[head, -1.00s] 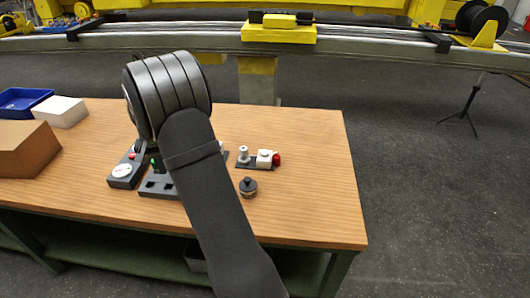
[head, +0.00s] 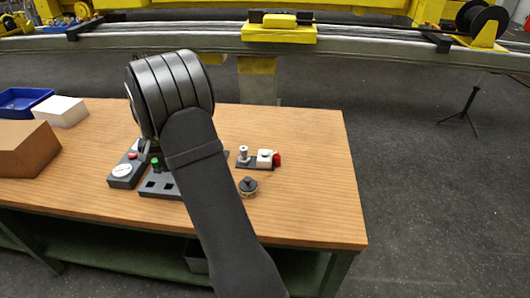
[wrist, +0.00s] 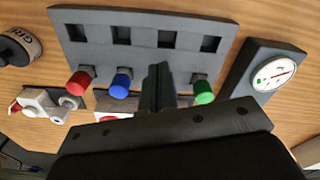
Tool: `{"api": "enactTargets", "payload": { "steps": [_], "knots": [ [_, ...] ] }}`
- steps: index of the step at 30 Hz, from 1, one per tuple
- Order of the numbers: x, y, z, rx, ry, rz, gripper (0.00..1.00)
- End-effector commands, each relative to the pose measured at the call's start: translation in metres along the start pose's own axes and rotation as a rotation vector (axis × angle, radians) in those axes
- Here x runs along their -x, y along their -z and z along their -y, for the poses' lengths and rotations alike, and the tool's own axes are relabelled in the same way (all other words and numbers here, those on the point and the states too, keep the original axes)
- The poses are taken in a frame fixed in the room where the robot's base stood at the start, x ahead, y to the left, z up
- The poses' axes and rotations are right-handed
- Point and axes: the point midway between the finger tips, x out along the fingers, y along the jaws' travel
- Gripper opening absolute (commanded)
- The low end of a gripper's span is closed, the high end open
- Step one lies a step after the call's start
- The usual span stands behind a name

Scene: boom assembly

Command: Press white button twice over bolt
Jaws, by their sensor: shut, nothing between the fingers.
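My gripper (wrist: 160,75) is shut and empty in the wrist view, in front of a grey panel (wrist: 210,20) with several square holes. Along the panel's near edge are a red button (wrist: 79,84), a blue button (wrist: 121,84) and a green button (wrist: 204,92). My fingers cover the spot between blue and green; no white button shows there. I cannot tell whether the fingertips touch anything. A silver bolt-like peg (head: 243,152) stands on a small dark plate beside a white block (head: 264,158) with a red end. My arm hides part of the panel in the head view.
A gauge box (head: 124,170) stands left of the panel. A dark round knob (head: 248,186) sits right of my arm. A brown box (head: 30,148), a white box (head: 61,111) and a blue tray (head: 22,101) are at the left. The table's right side (head: 315,180) is clear.

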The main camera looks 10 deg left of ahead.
Motion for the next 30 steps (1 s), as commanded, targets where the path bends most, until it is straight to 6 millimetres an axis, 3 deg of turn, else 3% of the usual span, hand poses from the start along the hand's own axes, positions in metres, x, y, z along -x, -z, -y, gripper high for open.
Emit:
{"api": "enactTargets", "payload": {
  "steps": [5,12,19,24,30],
  "knots": [
    [0.002,0.020,-0.058,-0.027,-0.085,-0.097,0.00],
    [0.017,0.049,-0.172,-0.036,-0.260,-0.297,0.00],
    [0.040,0.059,-0.275,0.018,-0.417,-0.470,0.00],
    [0.052,0.057,-0.319,0.073,-0.484,-0.543,0.00],
    [0.058,0.055,-0.337,0.108,-0.513,-0.576,0.00]
  ]
}}
